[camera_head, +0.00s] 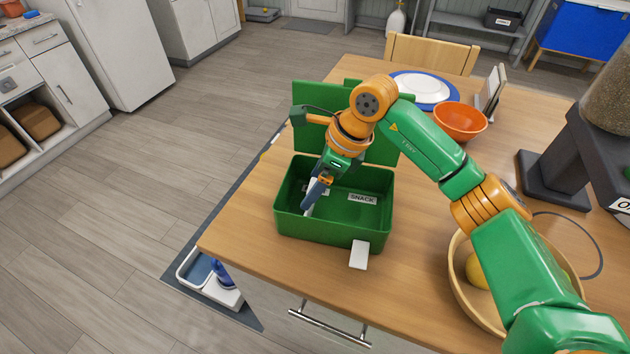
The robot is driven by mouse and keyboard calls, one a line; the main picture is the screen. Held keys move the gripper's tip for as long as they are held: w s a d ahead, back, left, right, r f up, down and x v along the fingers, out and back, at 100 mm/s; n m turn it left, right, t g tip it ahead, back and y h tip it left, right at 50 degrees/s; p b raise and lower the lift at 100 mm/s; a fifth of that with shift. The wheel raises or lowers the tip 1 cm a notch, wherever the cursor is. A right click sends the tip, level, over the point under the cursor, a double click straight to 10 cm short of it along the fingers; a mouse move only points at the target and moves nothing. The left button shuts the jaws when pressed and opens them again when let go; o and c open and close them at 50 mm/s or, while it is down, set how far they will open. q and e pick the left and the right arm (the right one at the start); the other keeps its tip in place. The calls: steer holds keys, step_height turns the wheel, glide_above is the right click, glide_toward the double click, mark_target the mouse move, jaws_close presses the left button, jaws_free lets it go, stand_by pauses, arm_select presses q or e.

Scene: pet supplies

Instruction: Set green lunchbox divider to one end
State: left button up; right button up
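The green lunchbox (333,229) stands on the wooden table with its lid (309,139) open at the back. Inside, a label reading SNACK (363,198) shows on the right, and a second label is partly hidden behind my gripper. My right gripper (313,199) reaches down into the left part of the box. Its fingers look closed on a thin white piece (310,210), seen nearly edge-on, which seems to be the divider. Its lower end and contact with the floor are hard to make out. My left gripper is not in view.
A white tab (359,254) is at the box's front. An orange bowl (460,121), a white plate on a blue one (422,88) and a propped tablet (491,92) stand behind. A wooden bowl (459,283) with yellow fruit is under my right arm. The table's left edge is close.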

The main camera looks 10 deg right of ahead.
steer(key=shift+d+r, duration=0.15)
steer(key=shift+r, duration=0.2)
steer(key=b+v, duration=0.1)
steer(key=v, duration=0.5)
steer(key=shift+r+b, duration=0.15)
steer(key=shift+b, duration=0.15)
steer(key=shift+s, duration=0.1)
